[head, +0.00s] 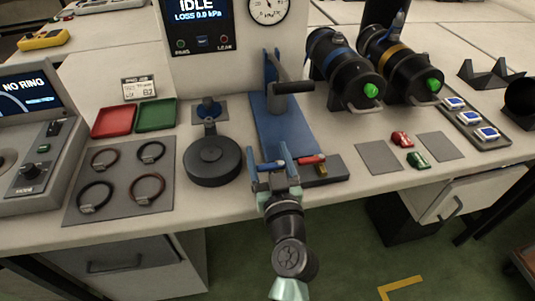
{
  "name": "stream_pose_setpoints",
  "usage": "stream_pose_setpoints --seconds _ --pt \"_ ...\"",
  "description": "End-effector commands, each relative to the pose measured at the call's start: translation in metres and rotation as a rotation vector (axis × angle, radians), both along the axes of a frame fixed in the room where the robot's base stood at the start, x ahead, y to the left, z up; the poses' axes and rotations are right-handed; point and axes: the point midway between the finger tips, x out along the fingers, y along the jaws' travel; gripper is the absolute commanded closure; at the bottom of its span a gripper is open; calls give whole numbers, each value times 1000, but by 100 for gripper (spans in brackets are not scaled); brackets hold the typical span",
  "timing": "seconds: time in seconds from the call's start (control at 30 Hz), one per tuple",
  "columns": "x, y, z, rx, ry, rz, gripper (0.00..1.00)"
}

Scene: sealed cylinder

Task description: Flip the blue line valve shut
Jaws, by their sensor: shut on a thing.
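The blue line valve's lever (270,166) is at the front of the blue base plate (272,132), at the bench's front edge. It seems to lie crosswise, mostly hidden by my gripper. My gripper (268,157) reaches in from the front, its two bluish fingers either side of the lever and shut on it. The exact contact is too small to make out. A red lever (311,160) lies crosswise just right of my gripper, close to the right finger.
A black round stand (212,162) is close on the left. A grey upright with a black handle (293,87) rises behind. Two dark cylinders with green caps (371,90) lie at back right. A mat with several rings (118,204) is far left. Floor in front is mostly clear.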

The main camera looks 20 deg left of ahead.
Motion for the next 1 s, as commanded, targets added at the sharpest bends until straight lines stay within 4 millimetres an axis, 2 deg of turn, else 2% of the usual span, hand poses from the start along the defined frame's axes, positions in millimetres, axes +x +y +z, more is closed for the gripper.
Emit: stream_pose_setpoints --seconds 0.07,0.1,0.13,0.43,0.57,0.67,1.0 --pt "0 0 -1 -1 1 -1 82" --pt "0 0 -1 -1 1 -1 21" --pt "0 -1 -1 -1 1 -1 15" --pt "0 -1 0 -1 1 0 14" --pt "-6 -5 -1 -1 1 0 14" --pt "-18 -13 -2 0 1 -2 14" --pt "-78 -51 -3 -1 3 -2 14"
